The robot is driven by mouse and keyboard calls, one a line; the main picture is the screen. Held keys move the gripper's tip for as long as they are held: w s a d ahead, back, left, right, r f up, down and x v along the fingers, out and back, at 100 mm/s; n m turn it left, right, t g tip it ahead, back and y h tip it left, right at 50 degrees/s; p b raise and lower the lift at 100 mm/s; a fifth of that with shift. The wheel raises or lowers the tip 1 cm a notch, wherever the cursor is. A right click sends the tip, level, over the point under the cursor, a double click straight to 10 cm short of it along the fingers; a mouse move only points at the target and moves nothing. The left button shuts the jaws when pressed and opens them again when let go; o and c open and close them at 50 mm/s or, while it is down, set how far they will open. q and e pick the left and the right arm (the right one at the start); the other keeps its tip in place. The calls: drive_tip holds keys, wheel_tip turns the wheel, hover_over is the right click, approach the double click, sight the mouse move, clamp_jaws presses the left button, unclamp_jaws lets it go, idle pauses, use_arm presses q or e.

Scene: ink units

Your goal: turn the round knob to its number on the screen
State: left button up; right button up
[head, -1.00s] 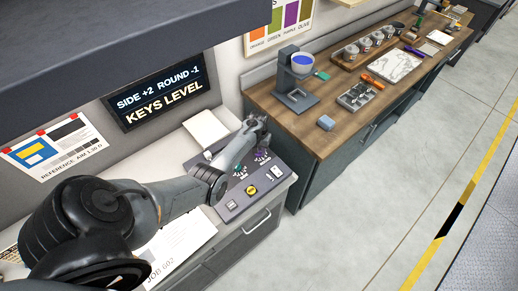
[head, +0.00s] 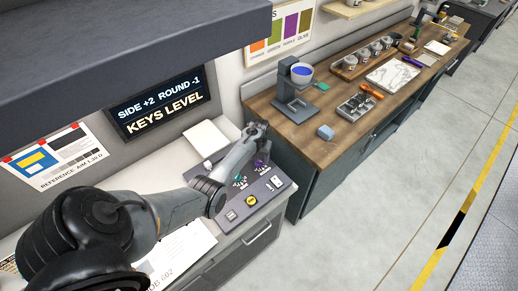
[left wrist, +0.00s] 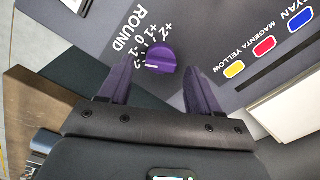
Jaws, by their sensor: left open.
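The screen (head: 160,106) on the wall reads "SIDE +2 ROUND -1" and "KEYS LEVEL". The round knob (left wrist: 162,57) is purple, on the grey panel (head: 233,204). In the left wrist view its white line lies on its left side, near the -2 end of the ROUND scale, which runs +2 to -2. My left gripper (left wrist: 157,66) is open, its two purple fingers apart on either side of the knob. In the head view my arm partly covers the panel. My right gripper is not in view.
In the left wrist view, yellow (left wrist: 234,69), magenta (left wrist: 265,46) and blue (left wrist: 301,20) keys sit to the right. A wooden bench (head: 325,148) with tools stands at right.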

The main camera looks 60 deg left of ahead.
use_arm(q)
wheel_tip(320, 180, up, 9)
idle(0.4)
drive_tip(key=shift+s, duration=0.1)
